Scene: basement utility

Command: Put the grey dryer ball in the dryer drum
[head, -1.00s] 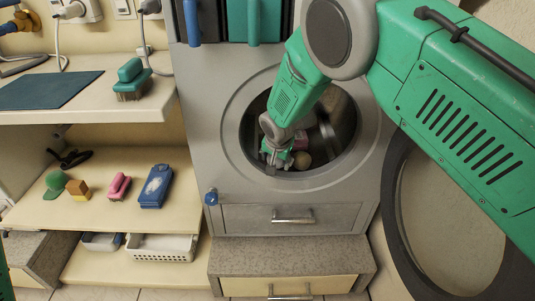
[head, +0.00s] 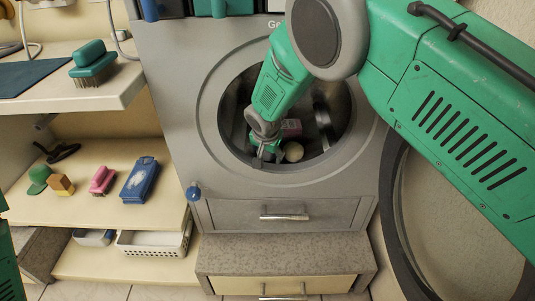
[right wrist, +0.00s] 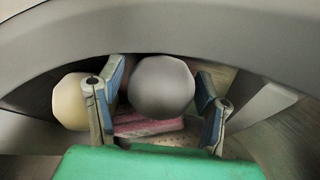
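The grey dryer ball (right wrist: 162,87) shows in the right wrist view between the two fingers of my right gripper (right wrist: 160,98), close against the pads. In the head view my right gripper (head: 268,152) is low inside the open dryer drum (head: 338,105), left of a cream ball (head: 293,151). The grey ball is hidden there by the gripper. In the right wrist view the cream ball (right wrist: 70,100) lies just outside the left finger. A pink item (right wrist: 148,125) lies behind the grey ball. My left gripper is out of view; only a green arm edge shows at far left.
The dryer's round door (head: 395,215) hangs open at the right. The drum rim (right wrist: 160,35) arches close over the gripper. A shelf at left holds a pink brush (head: 102,181), a blue item (head: 139,180) and other small things. A white basket (head: 155,243) stands below.

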